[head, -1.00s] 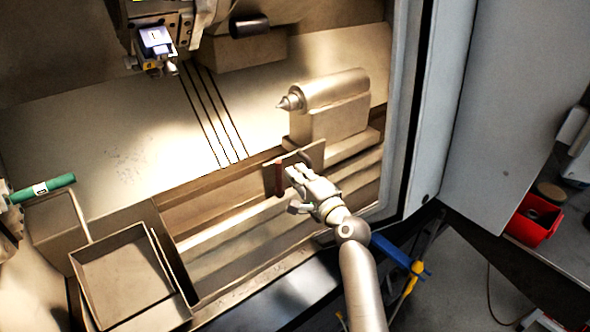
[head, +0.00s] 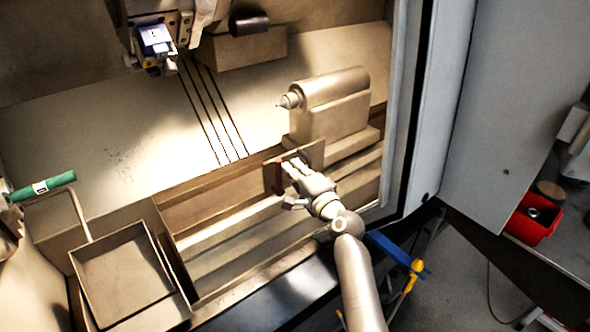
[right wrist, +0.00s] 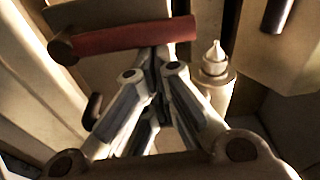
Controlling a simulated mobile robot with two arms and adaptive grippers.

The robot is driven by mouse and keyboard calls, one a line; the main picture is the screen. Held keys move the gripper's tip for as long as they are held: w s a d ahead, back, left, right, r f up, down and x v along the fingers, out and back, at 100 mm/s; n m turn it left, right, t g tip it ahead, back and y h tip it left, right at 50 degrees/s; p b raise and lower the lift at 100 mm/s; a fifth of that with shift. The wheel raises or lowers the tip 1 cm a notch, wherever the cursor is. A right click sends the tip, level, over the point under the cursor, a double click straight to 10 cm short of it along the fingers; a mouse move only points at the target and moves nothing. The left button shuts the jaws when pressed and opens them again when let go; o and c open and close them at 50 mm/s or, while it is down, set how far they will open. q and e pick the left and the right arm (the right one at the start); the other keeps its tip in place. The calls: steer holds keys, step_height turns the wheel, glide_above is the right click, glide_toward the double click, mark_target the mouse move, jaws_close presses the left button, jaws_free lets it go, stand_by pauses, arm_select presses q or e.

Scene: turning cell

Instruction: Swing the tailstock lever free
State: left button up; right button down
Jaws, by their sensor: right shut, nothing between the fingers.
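The tailstock (head: 325,108) stands at the right inside the machine, its pointed centre facing left. The lever is a red bar (head: 278,177) at a flat plate (head: 314,155) below the tailstock's front. In the right wrist view the red lever (right wrist: 135,38) lies across the picture, just beyond the fingertips. My right gripper (head: 290,166) is shut and empty, its tips close beside the lever; I cannot tell whether they touch it. The shut fingers also show in the right wrist view (right wrist: 155,65), with the tailstock's centre tip (right wrist: 214,55) to their right. My left gripper is not in view.
A green handle (head: 43,188) and an open tray (head: 108,318) are at the left. The tool head (head: 157,42) hangs at the upper left. The machine's door frame (head: 408,120) stands close on the right. A red bin (head: 531,229) is outside.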

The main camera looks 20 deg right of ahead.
mark_target(281, 169)
steer(key=shift+s+a+n, duration=0.1)
steer(key=shift+a+n, duration=0.1)
steer(key=shift+n, duration=0.2)
steer(key=n, duration=0.1)
steer(key=a+n, duration=0.1)
steer(key=s+a+n+b, duration=0.1)
steer(key=shift+a+r+n+t, duration=0.25)
steer(key=shift+n+t, duration=0.05)
steer(key=shift+n, duration=0.1)
steer(key=a+n, duration=0.1)
steer(key=n, duration=0.1)
steer(key=shift+s+a+n+y, duration=0.25)
steer(key=shift+a+n+y, duration=0.15)
steer(key=shift+s+a+f+n+t+y+b, duration=0.1)
steer(key=shift+s+a+f+n+y, duration=0.4)
steer(key=shift+n, duration=0.75)
steer(key=shift+w+a+f+n+t+h+b, duration=0.15)
steer(key=shift+a+f+n, duration=0.1)
steer(key=shift+a+n, duration=0.75)
steer(key=shift+s+a+f+n+t+y+b, duration=0.1)
steer(key=shift+s+a+f+n+y, duration=0.25)
steer(key=shift+n, duration=1.1)
steer(key=shift+f, duration=0.15)
